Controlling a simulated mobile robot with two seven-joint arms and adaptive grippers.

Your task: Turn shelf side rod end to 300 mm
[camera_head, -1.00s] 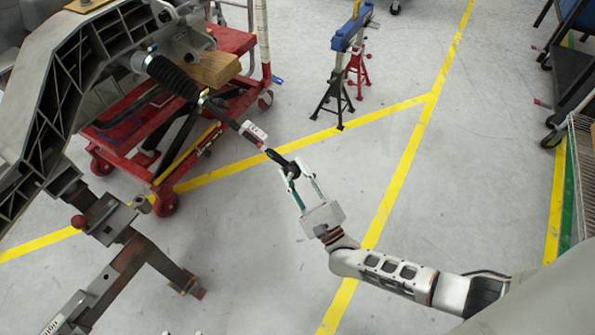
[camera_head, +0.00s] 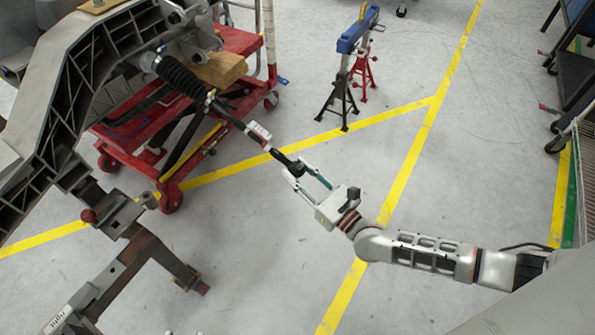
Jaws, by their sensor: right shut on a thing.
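The rod end (camera_head: 286,161) is a dark piece at the outer end of a thin tie rod (camera_head: 228,117). The rod runs from a black ribbed boot (camera_head: 181,77) on the grey chassis, down and to the right. A small white and red tag or scale (camera_head: 258,132) sits on the rod just before the rod end; its marks are too small to read. My right gripper (camera_head: 295,172) is shut on the rod end, its fingers partly hiding it.
The grey chassis frame (camera_head: 60,90) fills the upper left, above a red cart (camera_head: 236,40) with a wooden block (camera_head: 220,68). A rusty steel stand (camera_head: 150,255) is at lower left. Jack stands with a blue top (camera_head: 358,30) stand at the back.

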